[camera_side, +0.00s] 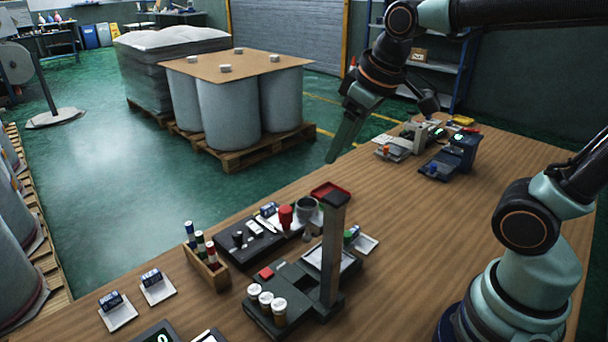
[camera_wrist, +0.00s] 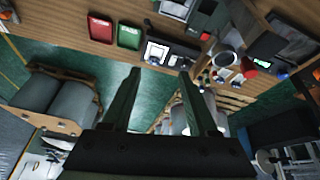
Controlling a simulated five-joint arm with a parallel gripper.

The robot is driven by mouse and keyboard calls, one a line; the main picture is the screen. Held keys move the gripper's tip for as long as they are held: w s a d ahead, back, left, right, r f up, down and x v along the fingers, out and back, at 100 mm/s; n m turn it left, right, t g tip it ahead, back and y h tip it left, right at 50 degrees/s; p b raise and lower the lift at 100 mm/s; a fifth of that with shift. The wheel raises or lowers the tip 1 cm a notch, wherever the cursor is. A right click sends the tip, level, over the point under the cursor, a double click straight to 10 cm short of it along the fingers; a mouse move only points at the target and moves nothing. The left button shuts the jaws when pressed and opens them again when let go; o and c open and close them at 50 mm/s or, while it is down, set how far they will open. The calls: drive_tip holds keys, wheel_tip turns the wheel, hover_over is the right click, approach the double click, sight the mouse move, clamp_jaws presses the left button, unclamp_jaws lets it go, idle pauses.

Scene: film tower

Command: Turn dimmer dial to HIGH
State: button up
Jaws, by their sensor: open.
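I cannot tell for certain which part is the dimmer dial, and no HIGH mark is readable. In the side view a dark device with an upright post (camera_side: 333,250) stands on the table. It carries a red square button (camera_side: 266,272) and white-topped cylinders (camera_side: 265,299). Behind it lies a black box with small knobs (camera_side: 238,237). My gripper (camera_side: 333,158) is raised in the air beyond the table's far edge, apart from these devices. In the wrist view my gripper (camera_wrist: 160,73) is open, with nothing between its two fingers.
A wooden holder with coloured tubes (camera_side: 207,268) and two white trays with small boxes (camera_side: 118,312) stand on the left. A red tray (camera_side: 330,190) lies near the far edge. Blue and grey devices (camera_side: 450,158) stand at the back right. The table's right middle is clear.

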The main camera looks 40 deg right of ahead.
drive_tip(key=w+a+f+n+g, duration=0.15)
drive_tip(key=w+a+n, duration=0.35)
drive_tip(key=w, duration=0.5)
drive_tip(key=n+g, duration=0.3)
drive_tip(key=n, duration=0.3)
approach(237, 233)
wheel_tip(237, 233, down, 8)
drive_tip(key=shift+a+f, duration=0.1)
drive_tip(key=shift+f, duration=0.1)
clamp_jaws()
